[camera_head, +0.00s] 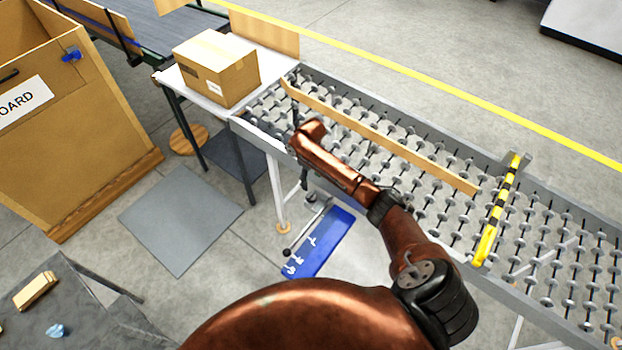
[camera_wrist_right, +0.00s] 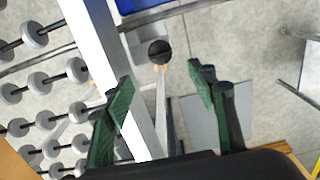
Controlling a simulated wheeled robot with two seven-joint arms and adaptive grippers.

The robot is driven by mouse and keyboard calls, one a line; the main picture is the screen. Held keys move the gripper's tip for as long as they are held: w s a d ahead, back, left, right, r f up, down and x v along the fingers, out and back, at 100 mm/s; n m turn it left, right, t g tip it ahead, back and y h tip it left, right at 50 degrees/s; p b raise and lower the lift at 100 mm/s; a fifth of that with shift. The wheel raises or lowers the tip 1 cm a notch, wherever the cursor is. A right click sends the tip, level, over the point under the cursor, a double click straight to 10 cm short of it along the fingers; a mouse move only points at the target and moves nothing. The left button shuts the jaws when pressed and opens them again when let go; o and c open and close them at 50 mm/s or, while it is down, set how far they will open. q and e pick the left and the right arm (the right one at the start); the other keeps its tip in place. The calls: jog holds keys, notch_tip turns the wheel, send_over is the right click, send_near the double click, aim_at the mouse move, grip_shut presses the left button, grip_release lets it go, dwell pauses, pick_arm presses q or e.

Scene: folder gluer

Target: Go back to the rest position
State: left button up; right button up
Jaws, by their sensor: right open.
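My right arm reaches in from the bottom of the head view, copper-coloured with black joints. Its hand is over the near edge of the roller conveyor (camera_head: 420,150), where the gripper is small, dark and partly hidden by the wrist. In the right wrist view the right gripper (camera_wrist_right: 158,92) has its two green-padded fingers spread apart, with nothing held between them. A rod with a black ball knob (camera_wrist_right: 159,52) shows beyond the gap; I cannot tell its distance from the fingers. My left gripper is in neither view.
A closed cardboard box (camera_head: 215,70) stands on a white table left of the conveyor. A wooden guide strip (camera_head: 380,135) and a yellow-black bar (camera_head: 497,210) lie across the rollers. A blue panel (camera_head: 325,243) is below. A large brown bin (camera_head: 70,130) stands left.

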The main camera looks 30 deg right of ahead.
jog(key=shift+f, duration=0.1)
jog(key=s+a+f+t+y, duration=0.1)
jog(key=s+a+f, duration=0.3)
jog(key=s, duration=0.6)
jog(key=s+a+f+t, duration=0.1)
jog(key=s+a+f, duration=0.35)
jog(key=s, duration=0.45)
jog(key=s+d+r+m+t+h, duration=0.1)
jog(key=s+d+r+m, duration=0.2)
jog(key=s, duration=0.6)
jog(key=s+d+r+m+t+h, duration=0.1)
jog(key=s+d+r, duration=0.2)
jog(key=s+r, duration=0.45)
jog(key=s+a+f+g+b, duration=0.1)
jog(key=s+f+b, duration=0.15)
jog(key=f, duration=1.65)
jog(key=s+a+f+g+b, duration=0.1)
jog(key=f+b, duration=0.2)
jog(key=f, duration=1.6)
jog(key=s+f+n+g+b, duration=0.1)
jog(key=s+f+b, duration=0.4)
jog(key=s+f, duration=1.4)
notch_tip(320, 180, down, 3)
jog(key=shift+s+y, duration=0.15)
jog(key=shift+y, duration=0.25)
